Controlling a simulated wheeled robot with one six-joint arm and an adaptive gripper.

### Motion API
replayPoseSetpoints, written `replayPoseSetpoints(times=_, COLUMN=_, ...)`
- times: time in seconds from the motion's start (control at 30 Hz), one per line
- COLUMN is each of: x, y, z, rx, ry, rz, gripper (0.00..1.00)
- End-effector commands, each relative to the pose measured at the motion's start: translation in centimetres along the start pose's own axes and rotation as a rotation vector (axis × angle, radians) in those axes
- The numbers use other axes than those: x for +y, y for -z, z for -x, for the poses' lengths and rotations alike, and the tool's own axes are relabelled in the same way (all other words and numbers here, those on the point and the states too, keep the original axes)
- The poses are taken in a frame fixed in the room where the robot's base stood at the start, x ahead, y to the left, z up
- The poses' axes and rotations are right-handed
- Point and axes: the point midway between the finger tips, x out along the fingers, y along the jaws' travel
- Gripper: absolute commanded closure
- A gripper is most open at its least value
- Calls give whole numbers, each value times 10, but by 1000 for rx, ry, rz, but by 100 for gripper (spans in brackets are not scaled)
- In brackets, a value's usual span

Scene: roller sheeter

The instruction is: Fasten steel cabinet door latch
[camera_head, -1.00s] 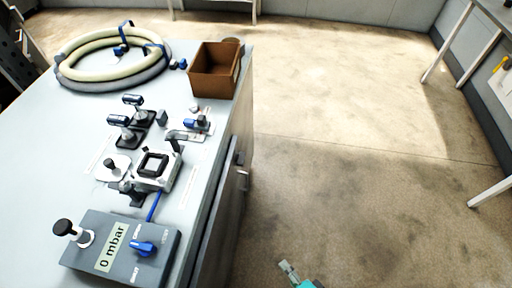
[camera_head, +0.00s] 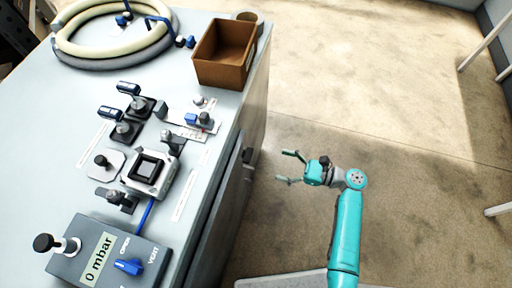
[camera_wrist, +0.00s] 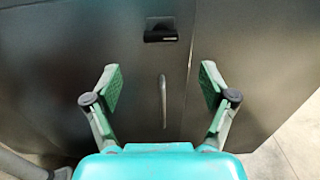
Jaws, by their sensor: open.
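The steel cabinet (camera_head: 222,205) has its door side facing right in the head view. In the wrist view its dark grey door (camera_wrist: 90,60) fills most of the picture. A black latch (camera_wrist: 161,30) sits near the top middle, and a vertical bar handle (camera_wrist: 162,100) is below it. The latch also shows as a small dark piece in the head view (camera_head: 248,155). My gripper (camera_head: 290,167) is open and empty, to the right of the cabinet side and apart from it. In the wrist view the gripper (camera_wrist: 160,88) has its fingers spread on both sides of the handle's line, below the latch.
The cabinet top holds a pressure box (camera_head: 110,255) reading 0 mbar, several clamps and valves, a brown bin (camera_head: 224,52) and a coiled hose (camera_head: 110,40). Open floor (camera_head: 400,150) lies right of the cabinet. White table legs (camera_head: 485,45) stand at far right.

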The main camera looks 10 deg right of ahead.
Motion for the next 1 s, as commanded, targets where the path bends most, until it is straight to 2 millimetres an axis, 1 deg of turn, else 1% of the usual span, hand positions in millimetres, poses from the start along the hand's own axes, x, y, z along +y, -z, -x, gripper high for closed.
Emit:
replayPoseSetpoints(times=0.07, x=-1, y=-2, z=-2, rx=-8, ry=-8, rz=-7, gripper=17)
replayPoseSetpoints(times=0.17, x=-1, y=-2, z=-9, rx=-8, ry=-8, rz=-7, gripper=17)
replayPoseSetpoints(times=0.27, x=0, y=-2, z=-22, rx=-8, ry=-9, rz=-7, gripper=17)
replayPoseSetpoints(times=0.5, x=0, y=-2, z=-63, rx=-7, ry=-10, rz=-5, gripper=17)
replayPoseSetpoints(times=0.7, x=0, y=-2, z=-91, rx=-7, ry=-9, rz=-5, gripper=17)
replayPoseSetpoints(times=0.83, x=0, y=-2, z=-102, rx=-7, ry=-7, rz=-5, gripper=17)
replayPoseSetpoints(times=1.0, x=-1, y=-2, z=-107, rx=-6, ry=-4, rz=-5, gripper=17)
